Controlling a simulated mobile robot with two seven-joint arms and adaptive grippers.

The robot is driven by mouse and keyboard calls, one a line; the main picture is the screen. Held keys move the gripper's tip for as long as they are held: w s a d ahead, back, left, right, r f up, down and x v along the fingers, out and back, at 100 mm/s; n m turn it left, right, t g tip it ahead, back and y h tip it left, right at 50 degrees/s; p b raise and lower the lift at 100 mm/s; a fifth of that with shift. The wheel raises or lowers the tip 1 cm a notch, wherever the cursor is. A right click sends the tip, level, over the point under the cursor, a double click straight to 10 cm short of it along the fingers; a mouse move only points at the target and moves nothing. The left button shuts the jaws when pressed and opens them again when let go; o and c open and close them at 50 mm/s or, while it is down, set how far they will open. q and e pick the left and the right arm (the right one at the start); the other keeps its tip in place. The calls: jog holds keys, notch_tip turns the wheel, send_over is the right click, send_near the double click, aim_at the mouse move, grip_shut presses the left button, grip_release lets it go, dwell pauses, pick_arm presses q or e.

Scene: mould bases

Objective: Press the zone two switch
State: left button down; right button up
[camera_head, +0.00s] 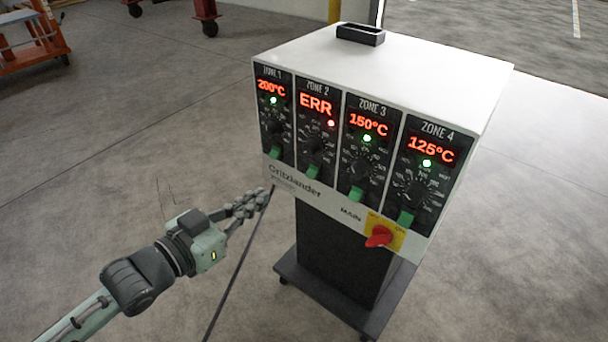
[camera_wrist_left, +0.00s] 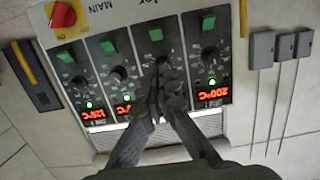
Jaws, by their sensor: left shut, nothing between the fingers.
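The control box (camera_head: 430,62) has four zone panels. The zone two switch (camera_head: 312,171) is a green rocker at the foot of the zone 2 panel, under its black dial. The zone 2 display (camera_head: 315,104) reads ERR beside a red light. In the wrist view the panels are upside down, and the green zone two switch (camera_wrist_left: 155,34) shows beyond my fingertips. My left gripper (camera_head: 262,192) is shut and empty, at the box's lower left corner in the head view. In the wrist view its fingers (camera_wrist_left: 160,88) cover much of the zone 2 panel. My right gripper is not in view.
Green switches of zone 1 (camera_head: 275,152), zone 3 (camera_head: 356,193) and zone 4 (camera_head: 405,217) flank it. A red main knob (camera_head: 379,236) sits on a yellow plate at lower right. The box stands on a dark wheeled base (camera_head: 300,277).

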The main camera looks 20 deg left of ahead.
pick_arm(q)
jog(key=shift+d+r, duration=0.1)
jog(key=shift+r, duration=0.05)
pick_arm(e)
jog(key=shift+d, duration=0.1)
pick_arm(q)
jog(key=shift+w, duration=0.1)
send_near(311, 173)
jog(key=w+d+r, duration=0.1)
jog(key=w+r, duration=0.1)
jog(key=w, duration=0.1)
jog(key=shift+w+d+f, duration=0.3)
jog(key=shift+w+f, duration=0.5)
jog(key=shift+f, duration=0.1)
jog(key=shift+w+d+f, duration=0.1)
jog(key=shift+w+f, duration=0.1)
jog(key=shift+f, duration=0.15)
jog(key=shift+w+f, duration=0.2)
jog(key=shift+f, duration=0.05)
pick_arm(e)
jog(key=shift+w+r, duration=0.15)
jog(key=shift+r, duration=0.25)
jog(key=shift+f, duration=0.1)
